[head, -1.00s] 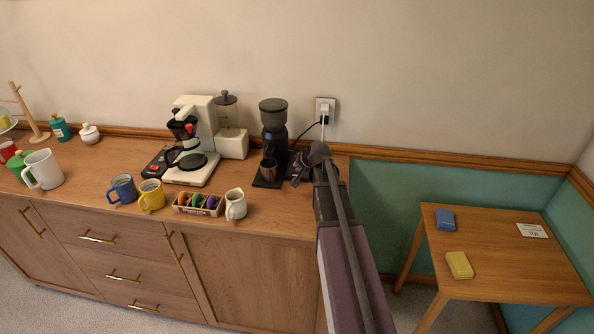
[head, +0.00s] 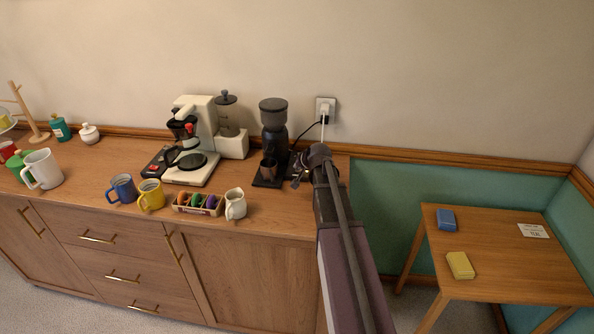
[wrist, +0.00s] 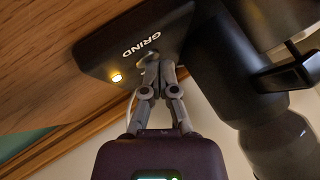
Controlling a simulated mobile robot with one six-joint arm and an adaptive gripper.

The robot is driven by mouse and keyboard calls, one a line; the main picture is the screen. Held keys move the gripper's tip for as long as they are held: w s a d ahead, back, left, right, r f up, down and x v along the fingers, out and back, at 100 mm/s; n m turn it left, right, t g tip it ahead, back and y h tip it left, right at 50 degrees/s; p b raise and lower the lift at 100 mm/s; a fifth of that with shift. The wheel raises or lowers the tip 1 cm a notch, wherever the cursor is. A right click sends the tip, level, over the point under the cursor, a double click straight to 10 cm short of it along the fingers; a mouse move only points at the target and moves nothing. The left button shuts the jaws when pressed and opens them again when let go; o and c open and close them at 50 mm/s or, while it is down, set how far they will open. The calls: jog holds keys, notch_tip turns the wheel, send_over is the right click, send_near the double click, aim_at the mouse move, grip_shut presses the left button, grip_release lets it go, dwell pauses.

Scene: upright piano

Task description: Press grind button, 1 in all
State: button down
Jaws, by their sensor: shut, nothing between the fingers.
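The black coffee grinder (head: 274,128) stands on the wooden counter near the wall outlet, with a metal cup (head: 268,168) on its base. In the wrist view its dark base (wrist: 110,40) carries the white word GRIND and a small lit yellow-orange light (wrist: 116,77). My gripper (wrist: 152,58) is shut and empty, its fingertips at the base just beside the lettering. A button under the tips is hidden, and I cannot tell whether they touch it. In the head view my gripper (head: 298,178) is at the grinder's right side, partly hidden by my arm.
A cream coffee machine (head: 200,125) stands left of the grinder. A white jug (head: 235,204), a pod tray (head: 197,211), a yellow mug (head: 151,195) and a blue mug (head: 123,188) are in front. A small table (head: 490,260) stands at right.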

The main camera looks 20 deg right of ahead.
aim_at(298, 171)
jog(key=shift+r, duration=0.1)
jog(key=shift+r+p, duration=0.7)
jog(key=shift+p, duration=0.1)
jog(key=shift+r+p, duration=2.5)
jog(key=shift+p, duration=0.05)
